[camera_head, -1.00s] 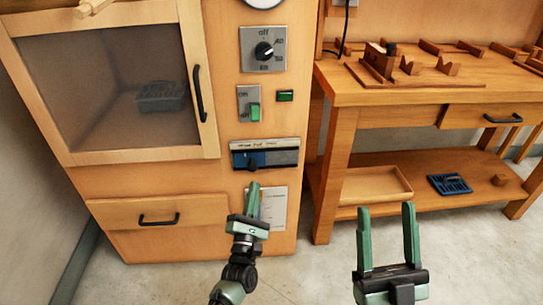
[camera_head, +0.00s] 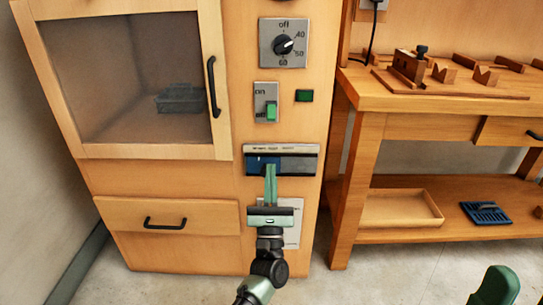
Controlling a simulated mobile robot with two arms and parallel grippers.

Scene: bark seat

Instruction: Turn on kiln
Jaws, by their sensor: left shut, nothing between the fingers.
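The kiln is a tall wooden cabinet (camera_head: 168,180) with a closed glass door (camera_head: 125,80). On its right strip are a dial (camera_head: 283,45) marked off, 40, 50 and 60, and a green switch (camera_head: 271,111) in a plate marked on at the top. The switch's green part sits low in the plate. My left gripper (camera_head: 270,168) is shut and empty, fingers pointing up, below the switch and in front of a grey slotted panel (camera_head: 306,163) with a blue part. Contact with the panel cannot be told. A green part at the bottom right edge seems to be mine, on the right side.
A small green indicator (camera_head: 304,95) is right of the switch. A drawer (camera_head: 195,214) is below the door. A wooden workbench (camera_head: 450,97) with wooden blocks stands to the right, with a tray (camera_head: 400,222) and a blue item (camera_head: 485,212) on its lower shelf. Floor shows in front.

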